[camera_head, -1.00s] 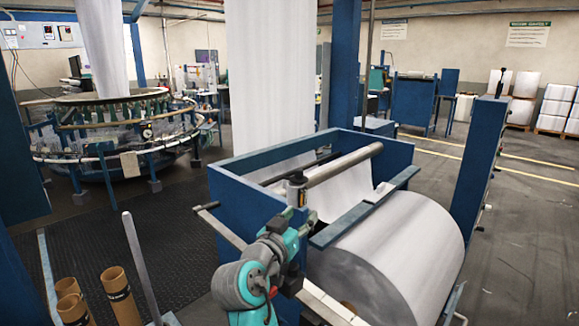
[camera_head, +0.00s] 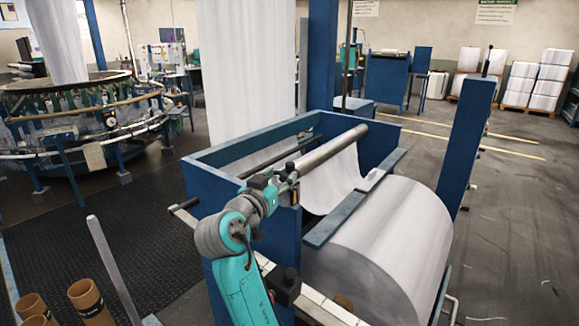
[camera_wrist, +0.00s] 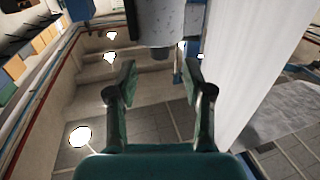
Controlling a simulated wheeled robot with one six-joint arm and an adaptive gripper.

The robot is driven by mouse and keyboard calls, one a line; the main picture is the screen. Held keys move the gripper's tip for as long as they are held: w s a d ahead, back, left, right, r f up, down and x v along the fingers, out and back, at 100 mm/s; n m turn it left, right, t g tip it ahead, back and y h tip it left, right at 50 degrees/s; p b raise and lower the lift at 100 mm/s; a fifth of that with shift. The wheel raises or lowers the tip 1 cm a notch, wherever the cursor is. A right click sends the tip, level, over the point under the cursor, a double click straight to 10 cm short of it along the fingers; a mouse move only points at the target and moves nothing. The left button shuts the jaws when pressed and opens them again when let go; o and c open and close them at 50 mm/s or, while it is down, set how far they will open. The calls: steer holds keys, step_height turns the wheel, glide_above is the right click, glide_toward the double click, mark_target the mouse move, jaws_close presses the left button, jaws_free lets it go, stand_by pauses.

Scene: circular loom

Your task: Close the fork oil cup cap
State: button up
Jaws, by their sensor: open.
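My gripper (camera_wrist: 160,78) is open in the wrist view, with nothing between its two fingers. A grey, speckled fitting (camera_wrist: 158,22) with a darker round end hangs just beyond the fingertips, apart from them. In the head view, my teal arm reaches up to the near end of the steel roller (camera_head: 335,146) on the blue frame. A small dark fitting (camera_head: 290,168) shows there, partly behind my wrist. The fork oil cup and its cap are too small and too covered to tell apart, so I cannot see whether the cap is open.
The blue frame (camera_head: 225,195) surrounds the roller end. A large white fabric roll (camera_head: 385,250) lies to its right. A white fabric sheet (camera_wrist: 245,75) hangs close on the right in the wrist view. Brown tubes (camera_head: 88,298) stand at the lower left.

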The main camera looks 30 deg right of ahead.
mark_target(288, 168)
steer(key=x, duration=0.6)
steer(key=shift+w+d, duration=0.25)
steer(key=shift+d, duration=0.05)
steer(key=shift+c, duration=0.2)
jaws_close()
